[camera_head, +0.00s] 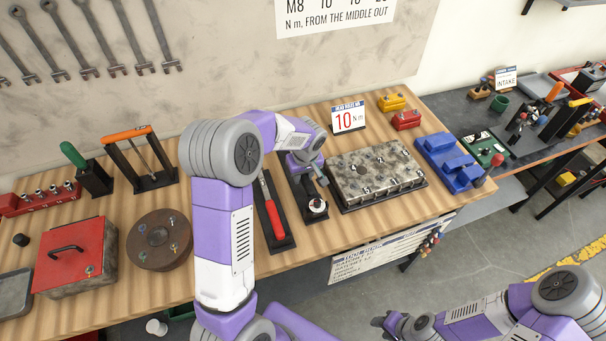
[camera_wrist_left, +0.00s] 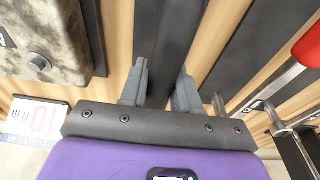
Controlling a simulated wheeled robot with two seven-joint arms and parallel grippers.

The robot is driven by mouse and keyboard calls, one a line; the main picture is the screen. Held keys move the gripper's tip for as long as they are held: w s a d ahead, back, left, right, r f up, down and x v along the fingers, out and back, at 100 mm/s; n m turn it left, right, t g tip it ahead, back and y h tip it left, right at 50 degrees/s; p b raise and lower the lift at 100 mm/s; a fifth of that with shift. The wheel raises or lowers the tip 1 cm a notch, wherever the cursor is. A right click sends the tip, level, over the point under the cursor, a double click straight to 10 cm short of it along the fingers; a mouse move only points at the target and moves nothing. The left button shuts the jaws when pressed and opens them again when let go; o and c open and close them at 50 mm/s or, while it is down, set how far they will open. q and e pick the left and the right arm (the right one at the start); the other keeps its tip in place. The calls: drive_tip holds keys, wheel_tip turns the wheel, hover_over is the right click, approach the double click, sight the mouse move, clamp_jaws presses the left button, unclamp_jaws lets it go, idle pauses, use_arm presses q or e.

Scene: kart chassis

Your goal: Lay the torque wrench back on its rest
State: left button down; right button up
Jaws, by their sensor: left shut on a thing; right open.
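My left gripper (camera_head: 308,168) is low over a narrow black rest (camera_head: 298,188), between a red-handled tool and the grey metal block. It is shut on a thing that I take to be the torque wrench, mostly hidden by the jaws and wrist. A dark round part with a pale top (camera_head: 317,207) shows at the near end of this rest; I cannot tell if it belongs to the wrench. The left wrist view shows the two grey fingers (camera_wrist_left: 160,92) and the dark rest (camera_wrist_left: 243,40) beyond. My right gripper (camera_head: 388,324) is open, away from the bench.
A red-handled tool (camera_head: 273,212) lies on a neighbouring black rest. The grey block (camera_head: 376,172) stands close to the right, with a blue fixture (camera_head: 448,162) past it. The 10 Nm sign (camera_head: 348,117) stands behind. A brown disc (camera_head: 160,240) and red box (camera_head: 75,258) lie left.

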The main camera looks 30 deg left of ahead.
use_arm(q)
drive_tip(key=shift+f, duration=0.2)
drive_tip(key=c, duration=0.7)
unclamp_jaws()
drive_tip(key=shift+c, duration=0.2)
drive_tip(key=r, duration=0.5)
drive_tip(key=s+d+r, duration=0.1)
drive_tip(key=r, duration=0.1)
drive_tip(key=shift+r+p, duration=0.25)
drive_tip(key=shift+p, duration=0.1)
drive_tip(key=shift+w, duration=0.1)
drive_tip(key=shift+r, duration=0.1)
wheel_tip(320, 180, up, 10)
drive_tip(key=p, duration=0.7)
